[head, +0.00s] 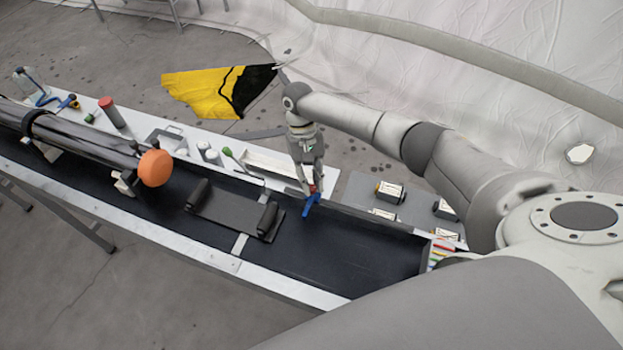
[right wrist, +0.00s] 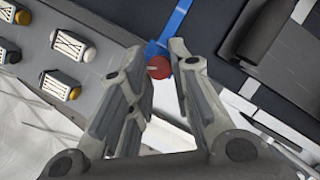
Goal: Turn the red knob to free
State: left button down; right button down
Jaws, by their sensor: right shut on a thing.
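The red knob (right wrist: 158,68) shows in the right wrist view between the fingertips of my right gripper (right wrist: 157,55), which is shut on it. A blue bar (right wrist: 176,25) runs away from beside the knob over the black surface. In the head view the blue piece (head: 309,204) lies under my right gripper (head: 311,188), at the far edge of the black trough (head: 350,245). Only a little red of the knob shows there. Any "free" marking is hidden or too small to read. My left gripper is not in view.
A black cradle with two rolls (head: 232,210) lies left of the gripper. A dark tube with an orange end (head: 155,168) rests farther left. Small boxes (head: 390,191) stand on a grey panel at right. A yellow and black cloth (head: 205,90) lies on the floor behind.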

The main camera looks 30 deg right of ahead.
dwell(0.3)
jog(key=c, duration=1.3)
grip_release()
jog(key=v, duration=1.2)
jog(key=shift+a, duration=0.15)
jog(key=shift+s+r, duration=0.1)
